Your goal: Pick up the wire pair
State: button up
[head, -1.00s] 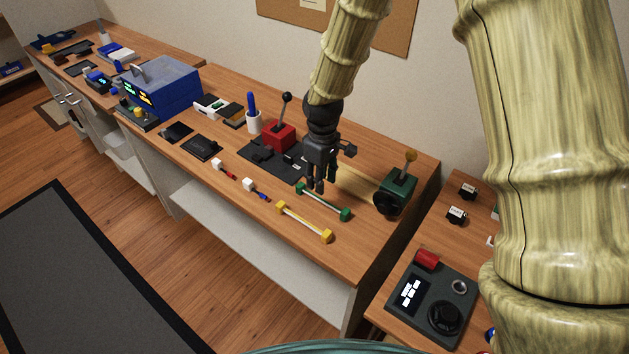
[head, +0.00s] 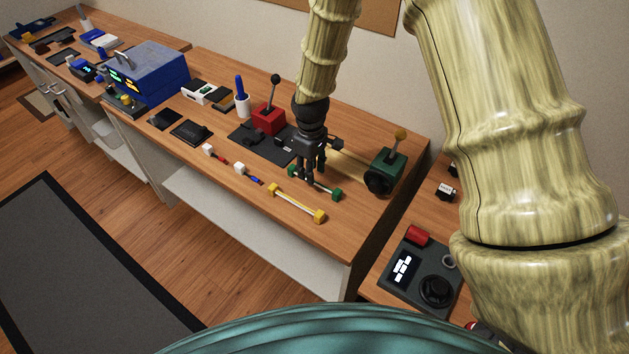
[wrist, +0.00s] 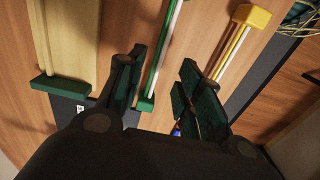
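Two wire pairs lie on the wooden desk. One has green end blocks (head: 336,195), with thin green and white strands that show in the wrist view (wrist: 163,55). The other has yellow end blocks (head: 297,203) and lies nearer the front edge; it also shows in the wrist view (wrist: 235,50). My gripper (head: 312,177) is low over the green-ended pair, fingers pointing down. In the wrist view my fingers (wrist: 160,90) are apart, with the green-ended pair showing in the gap between them. Whether they touch it I cannot tell.
A red lever box (head: 268,121) on a dark plate stands behind my gripper, and a green lever box (head: 385,171) to its right. Small white connectors (head: 240,169) with coloured tips lie to the left. The desk's front edge is close to the yellow-ended pair.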

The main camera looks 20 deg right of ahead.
jog(key=shift+w+f+p, duration=0.4)
jog(key=shift+w+f, duration=0.4)
jog(key=shift+f, duration=0.2)
jog(key=shift+s+d+f, duration=0.1)
jog(key=shift+f, duration=0.25)
jog(key=shift+s+f+p, duration=0.2)
jog(key=shift+s+p, duration=0.1)
jog(key=shift+s, duration=0.6)
jog(key=shift+w+f, duration=0.65)
jog(key=shift+f, duration=0.1)
jog(key=shift+s+r, duration=0.35)
grip_shut()
jog(key=shift+w+f, duration=0.15)
